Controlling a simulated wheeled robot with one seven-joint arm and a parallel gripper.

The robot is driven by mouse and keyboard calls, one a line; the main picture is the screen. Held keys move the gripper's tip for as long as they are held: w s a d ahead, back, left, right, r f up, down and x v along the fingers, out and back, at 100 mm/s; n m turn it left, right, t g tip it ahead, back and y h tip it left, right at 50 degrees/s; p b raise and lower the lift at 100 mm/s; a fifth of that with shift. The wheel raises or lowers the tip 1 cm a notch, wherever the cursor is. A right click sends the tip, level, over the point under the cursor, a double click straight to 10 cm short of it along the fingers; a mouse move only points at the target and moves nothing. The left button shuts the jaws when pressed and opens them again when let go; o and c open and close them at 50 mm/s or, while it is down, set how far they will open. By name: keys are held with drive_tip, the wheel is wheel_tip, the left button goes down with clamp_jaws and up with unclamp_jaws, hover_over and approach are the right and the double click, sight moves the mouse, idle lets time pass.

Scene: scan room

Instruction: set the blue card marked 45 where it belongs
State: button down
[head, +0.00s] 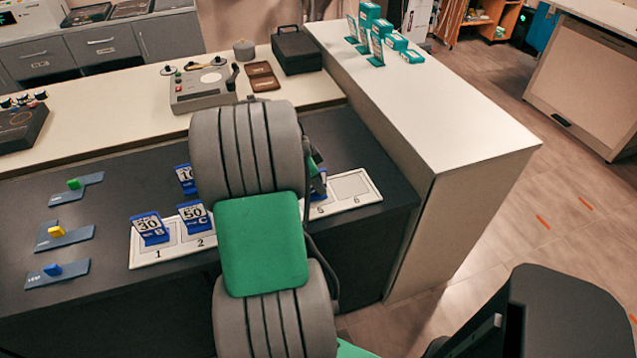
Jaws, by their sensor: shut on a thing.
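A white tray (366,199) with numbered places lies on the dark counter. A blue card marked 30 (151,229) stands at place 1 and a blue card marked 50 (194,217) at place 2. My arm hides the middle places; the place at the far right, marked 6, is empty. My gripper (317,172), mostly hidden behind my arm, is shut on a blue card (321,184) over the tray near place 5. Its number is not readable, and I cannot tell whether it touches the tray. Another blue card (185,179), showing 10, stands behind the tray, partly hidden.
Blue-grey holders with a green (74,184), a yellow (56,232) and a blue piece (53,270) lie on the left. A grey device (203,90) and a black case (297,50) stand behind. A white counter (440,110) rises at the right.

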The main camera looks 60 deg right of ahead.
drive_tip(key=c, duration=2)
unclamp_jaws()
drive_tip(key=shift+f, duration=0.2)
drive_tip(key=o, duration=0.5)
drive_tip(key=shift+r, duration=0.1)
